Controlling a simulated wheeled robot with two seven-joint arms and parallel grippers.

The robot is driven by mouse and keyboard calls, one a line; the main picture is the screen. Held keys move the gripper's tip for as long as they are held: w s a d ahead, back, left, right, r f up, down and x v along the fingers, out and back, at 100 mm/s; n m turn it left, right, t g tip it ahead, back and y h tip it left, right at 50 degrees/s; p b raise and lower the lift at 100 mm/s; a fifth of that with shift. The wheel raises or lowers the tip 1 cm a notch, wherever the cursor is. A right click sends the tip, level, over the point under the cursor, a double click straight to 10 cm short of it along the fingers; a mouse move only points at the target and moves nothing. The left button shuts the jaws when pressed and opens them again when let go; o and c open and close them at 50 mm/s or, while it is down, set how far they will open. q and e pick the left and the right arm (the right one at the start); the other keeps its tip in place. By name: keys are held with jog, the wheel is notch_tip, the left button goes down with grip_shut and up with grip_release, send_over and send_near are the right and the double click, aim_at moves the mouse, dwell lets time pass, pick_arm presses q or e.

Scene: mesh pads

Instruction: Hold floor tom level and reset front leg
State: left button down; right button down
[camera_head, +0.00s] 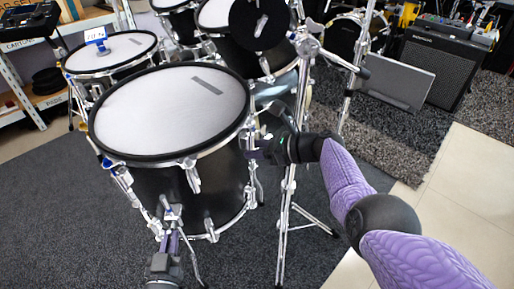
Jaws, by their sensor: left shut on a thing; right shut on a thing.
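The black floor tom (172,112) with a white mesh head stands at centre left, its head tilted toward me in the view. My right gripper (250,150) is at the right side of its shell, shut on its edge hardware; its fingertips are partly hidden. My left gripper (172,228) is below the tom's front, shut on the front leg (172,212) near its bracket. The lower part of that leg is hidden by the gripper. Another chrome leg (190,255) shows right beside the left gripper and reaches down toward the carpet.
A chrome stand (290,190) with a black pad (262,22) rises just right of the tom, close to my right forearm. An amplifier (432,65) is at back right. Dark carpet (50,200) is clear at left.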

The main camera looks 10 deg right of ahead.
dwell(0.8)
pick_arm(q)
jog(key=n, duration=1.4)
jog(key=c, duration=1.1)
grip_release()
jog(key=shift+n, duration=0.9)
jog(key=o, duration=0.4)
jog(key=shift+o, duration=0.3)
jog(key=shift+s, duration=0.1)
jog(key=s+a, duration=0.2)
jog(key=s, duration=1.3)
jog(key=shift+s+a+f, duration=0.15)
jog(key=shift+s+f, duration=0.15)
jog(key=shift+f, duration=0.05)
